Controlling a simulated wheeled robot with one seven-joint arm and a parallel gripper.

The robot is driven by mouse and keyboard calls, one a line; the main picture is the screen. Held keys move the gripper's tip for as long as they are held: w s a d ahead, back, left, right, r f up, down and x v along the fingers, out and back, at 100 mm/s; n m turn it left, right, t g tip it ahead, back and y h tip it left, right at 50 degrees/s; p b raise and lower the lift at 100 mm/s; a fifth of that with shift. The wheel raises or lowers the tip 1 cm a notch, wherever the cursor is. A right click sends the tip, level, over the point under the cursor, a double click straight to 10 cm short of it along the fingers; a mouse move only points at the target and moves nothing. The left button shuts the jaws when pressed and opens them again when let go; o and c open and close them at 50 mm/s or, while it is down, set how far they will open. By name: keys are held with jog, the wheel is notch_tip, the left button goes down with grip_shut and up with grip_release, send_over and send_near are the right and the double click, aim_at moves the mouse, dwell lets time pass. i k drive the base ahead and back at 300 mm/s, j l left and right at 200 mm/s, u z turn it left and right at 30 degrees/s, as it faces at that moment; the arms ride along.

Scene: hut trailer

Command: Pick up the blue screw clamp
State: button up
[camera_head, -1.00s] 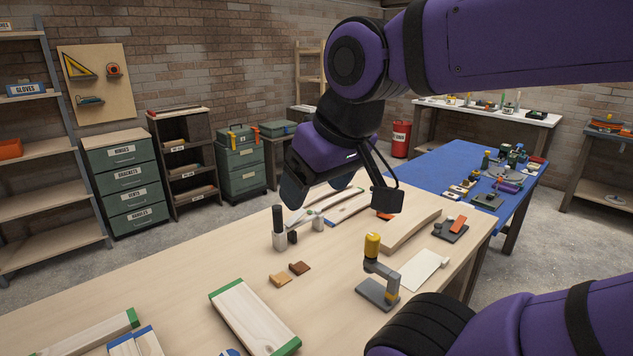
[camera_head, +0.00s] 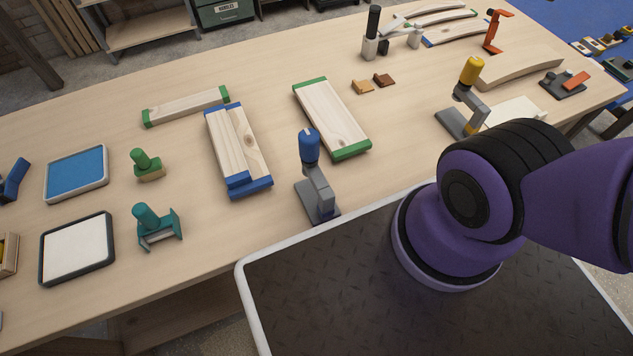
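A grey upright tool with a blue cylindrical top (camera_head: 309,148) stands near the front edge of the workbench, on a flat grey base. A blue angled piece (camera_head: 14,178) lies at the far left, cut by the picture edge. I cannot tell for certain which of these is the blue screw clamp. Nothing holds either one. My gripper is out of view; only purple links of my arm show at the right.
The wooden workbench (camera_head: 230,222) also holds a green-ended board (camera_head: 331,115), blue-ended boards (camera_head: 236,150), a teal tool (camera_head: 157,226), a blue-topped tray (camera_head: 77,173), a white-topped tray (camera_head: 77,248) and a yellow-topped tool (camera_head: 470,75). Bare wood surrounds the blue-topped tool's left side.

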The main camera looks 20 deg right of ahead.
aim_at(315, 195)
jog(key=k+j+z, duration=0.25)
jog(key=k, duration=0.15)
jog(key=k+z, duration=0.3)
jog(key=k, duration=0.15)
